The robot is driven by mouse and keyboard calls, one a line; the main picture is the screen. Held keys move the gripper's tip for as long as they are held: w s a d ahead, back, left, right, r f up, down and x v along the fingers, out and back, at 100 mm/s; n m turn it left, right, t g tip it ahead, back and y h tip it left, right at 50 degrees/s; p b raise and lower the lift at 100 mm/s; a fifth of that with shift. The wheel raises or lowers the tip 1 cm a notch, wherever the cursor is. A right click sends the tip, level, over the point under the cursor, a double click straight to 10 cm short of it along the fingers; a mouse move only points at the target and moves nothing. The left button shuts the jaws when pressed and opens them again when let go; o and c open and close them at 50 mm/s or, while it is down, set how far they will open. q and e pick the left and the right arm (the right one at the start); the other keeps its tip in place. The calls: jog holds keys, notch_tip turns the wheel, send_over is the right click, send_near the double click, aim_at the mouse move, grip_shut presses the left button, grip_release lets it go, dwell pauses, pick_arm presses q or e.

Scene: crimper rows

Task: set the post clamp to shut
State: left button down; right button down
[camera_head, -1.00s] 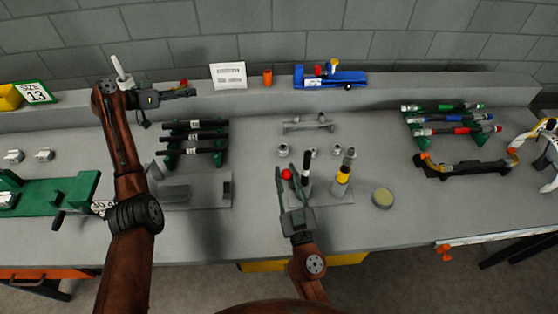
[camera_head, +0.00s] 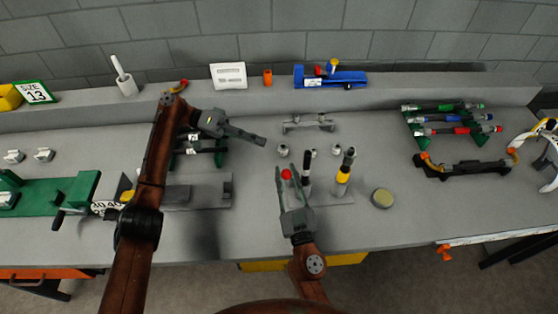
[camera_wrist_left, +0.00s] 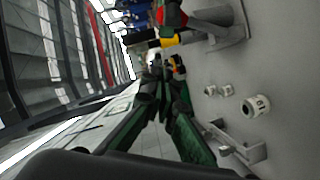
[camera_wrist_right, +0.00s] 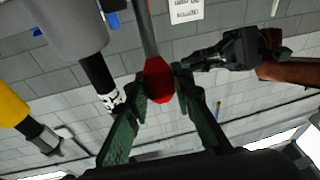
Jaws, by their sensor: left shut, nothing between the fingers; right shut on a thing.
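A red knob (camera_head: 286,174) on a lever belongs to the clamp stand on the bench. Its metal shaft shows in the right wrist view, leading into the red knob (camera_wrist_right: 159,80). My right gripper (camera_head: 288,178) is shut on the knob, one finger on each side. Beside it stand a black-topped post (camera_head: 306,165) and a yellow-banded post (camera_head: 343,174) on a grey base plate (camera_head: 335,197). I cannot tell the clamp's jaw position. My left gripper (camera_head: 263,141) is shut and empty, above the bench, up and left of the knob; its closed fingers show in the left wrist view (camera_wrist_left: 163,85).
A grey bracket (camera_head: 308,124) and small metal fittings (camera_head: 283,149) lie behind the posts. A round yellowish disc (camera_head: 382,197) lies to the right. The bench is clear between disc and right-hand rack.

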pick_arm(q)
jog(key=s+d+f, duration=0.3)
jog(key=s+d, duration=0.2)
jog(key=d, duration=0.1)
jog(key=shift+s+f, duration=0.2)
jog(key=shift+s, duration=0.2)
